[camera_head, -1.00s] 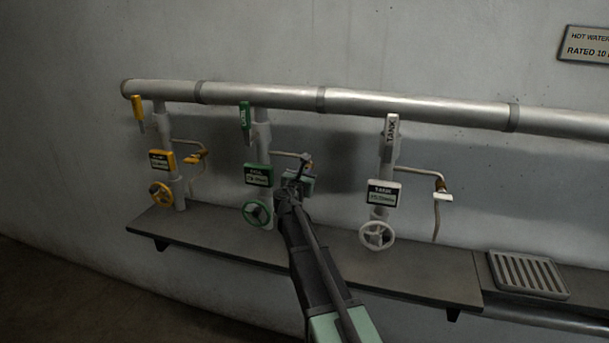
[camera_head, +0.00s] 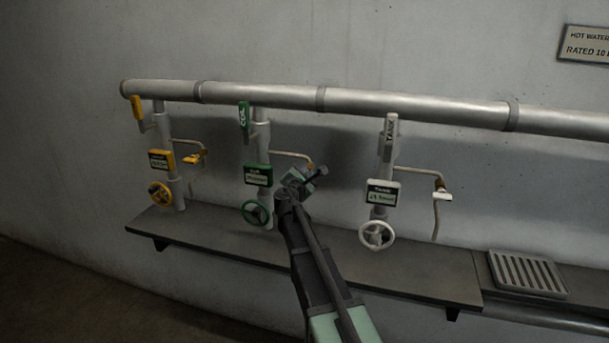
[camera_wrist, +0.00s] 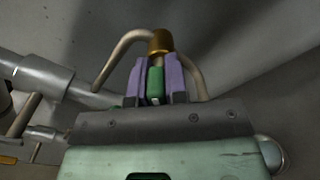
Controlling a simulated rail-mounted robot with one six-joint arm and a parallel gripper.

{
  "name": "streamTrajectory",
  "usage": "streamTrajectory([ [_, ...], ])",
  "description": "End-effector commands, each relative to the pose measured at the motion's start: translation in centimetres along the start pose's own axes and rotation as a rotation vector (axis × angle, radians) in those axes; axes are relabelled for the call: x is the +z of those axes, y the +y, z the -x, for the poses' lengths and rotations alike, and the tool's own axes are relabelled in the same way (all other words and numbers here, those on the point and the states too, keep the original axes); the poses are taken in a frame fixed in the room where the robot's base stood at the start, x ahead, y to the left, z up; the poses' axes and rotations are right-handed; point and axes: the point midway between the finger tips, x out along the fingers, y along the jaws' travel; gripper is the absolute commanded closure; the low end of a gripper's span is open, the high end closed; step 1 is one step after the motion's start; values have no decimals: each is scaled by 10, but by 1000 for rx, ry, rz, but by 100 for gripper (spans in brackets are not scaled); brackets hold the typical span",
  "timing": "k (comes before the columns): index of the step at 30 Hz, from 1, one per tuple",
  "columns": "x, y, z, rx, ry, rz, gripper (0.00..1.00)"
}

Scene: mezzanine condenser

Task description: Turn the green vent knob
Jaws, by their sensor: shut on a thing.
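The green vent knob (camera_wrist: 155,86) shows in the wrist view between the two purple fingers of my gripper (camera_wrist: 157,76), which is shut on it. A brass fitting (camera_wrist: 160,42) on a thin bent pipe (camera_wrist: 120,52) sits just beyond the fingertips. In the head view my gripper (camera_head: 308,178) is at the end of the thin pipe to the right of the green-marked riser. It hides the knob there, and its wrist looks tilted.
The green-marked riser carries a green lever (camera_head: 244,115), a green-framed plate (camera_head: 257,174) and a green handwheel (camera_head: 256,213). Yellow (camera_head: 160,193) and white (camera_head: 377,234) handwheels stand on either side, above a dark shelf (camera_head: 430,277). A grate (camera_head: 528,273) lies at right.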

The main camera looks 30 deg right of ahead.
Motion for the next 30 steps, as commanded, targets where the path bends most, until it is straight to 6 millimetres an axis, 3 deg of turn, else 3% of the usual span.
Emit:
streamTrajectory([
  [18, -1, -4, 1, -1, 0, -574, 100],
  [30, -2, -5, 1, -1, 0, -823, 100],
])
